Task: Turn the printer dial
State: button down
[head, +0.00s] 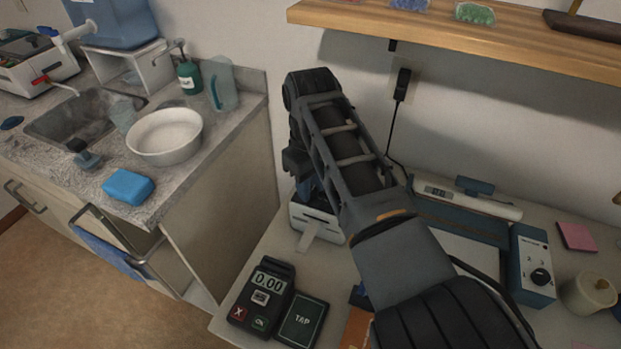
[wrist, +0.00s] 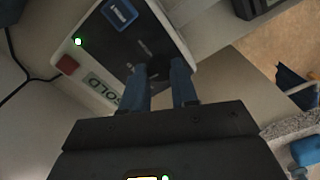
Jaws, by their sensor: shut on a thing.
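The printer (head: 313,222) is a small white machine with a dark top and a paper strip at its front. It stands on the desk, partly hidden behind my arm in the head view. In the wrist view the printer (wrist: 150,45) shows a dark top panel, a blue square, a red button, a green light and a lettered label. My gripper (wrist: 160,75) reaches onto this panel with its blue fingers. It is shut on the printer dial, a dark knob (wrist: 158,66) mostly hidden between the fingertips.
A card terminal (head: 261,296) and a dark TAP pad (head: 303,321) lie in front of the printer. A blue box with a knob (head: 533,265) stands at right. A wooden shelf (head: 450,38) hangs above. A sink counter (head: 90,185) is at left.

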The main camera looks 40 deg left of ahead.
jog(key=m+p, duration=0.1)
jog(key=m, duration=0.3)
jog(key=shift+r+m, duration=0.15)
jog(key=shift+m, duration=0.25)
jog(key=m+p, duration=0.1)
jog(key=m, duration=0.2)
jog(key=shift+m, duration=0.3)
jog(key=m, duration=0.4)
jog(key=shift+w, duration=0.1)
jog(key=shift+d+m, duration=0.1)
jog(key=shift+m, duration=1.8)
jog(key=c, duration=0.9)
grip_release()
jog(key=shift+o, duration=0.2)
